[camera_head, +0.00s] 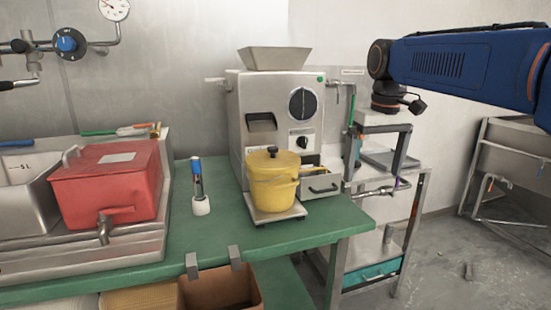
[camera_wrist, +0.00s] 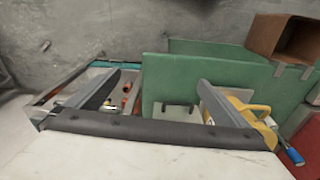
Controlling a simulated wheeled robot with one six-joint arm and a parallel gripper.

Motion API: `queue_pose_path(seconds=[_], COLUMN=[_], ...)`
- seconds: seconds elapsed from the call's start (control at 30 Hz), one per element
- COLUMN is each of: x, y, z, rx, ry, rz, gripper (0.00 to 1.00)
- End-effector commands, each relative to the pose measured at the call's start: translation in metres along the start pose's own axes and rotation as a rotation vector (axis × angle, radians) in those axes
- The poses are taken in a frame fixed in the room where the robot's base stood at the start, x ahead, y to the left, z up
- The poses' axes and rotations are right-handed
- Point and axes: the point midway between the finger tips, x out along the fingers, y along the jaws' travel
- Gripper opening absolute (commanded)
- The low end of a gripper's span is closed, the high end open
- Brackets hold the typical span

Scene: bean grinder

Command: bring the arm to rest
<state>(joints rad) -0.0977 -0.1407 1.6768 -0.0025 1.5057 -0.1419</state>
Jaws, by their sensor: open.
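My gripper (camera_head: 376,180) hangs from the blue arm at the right of the head view, pointing down. In the wrist view my gripper (camera_wrist: 160,78) shows two dark fingers spread wide apart with nothing between them. It is to the right of the grey bean grinder (camera_head: 233,105), apart from it, in front of the steel stand. The grinder has a hopper, a round dial and a small drawer (camera_head: 322,187) sticking out at its lower right. A yellow lidded pot (camera_head: 272,185) stands upright on a small plate before the grinder; it partly shows in the wrist view (camera_wrist: 252,109).
A green table (camera_head: 175,240) carries a red box with a tap (camera_head: 105,190), a steel container (camera_head: 28,195) and a blue-topped tube in a white holder (camera_head: 198,185). An open cardboard box (camera_head: 220,287) sits below the front edge. A steel sink (camera_head: 515,155) stands far right. Floor between is mostly clear.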

Motion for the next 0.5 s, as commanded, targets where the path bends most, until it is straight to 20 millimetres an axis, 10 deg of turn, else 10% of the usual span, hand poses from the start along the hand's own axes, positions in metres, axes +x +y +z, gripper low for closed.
queue_pose_path(seconds=[0.5], x=[0.079], y=[-0.005], z=[0.154], rx=[0.123], ry=[0.163], rz=[0.026], gripper=[1.00])
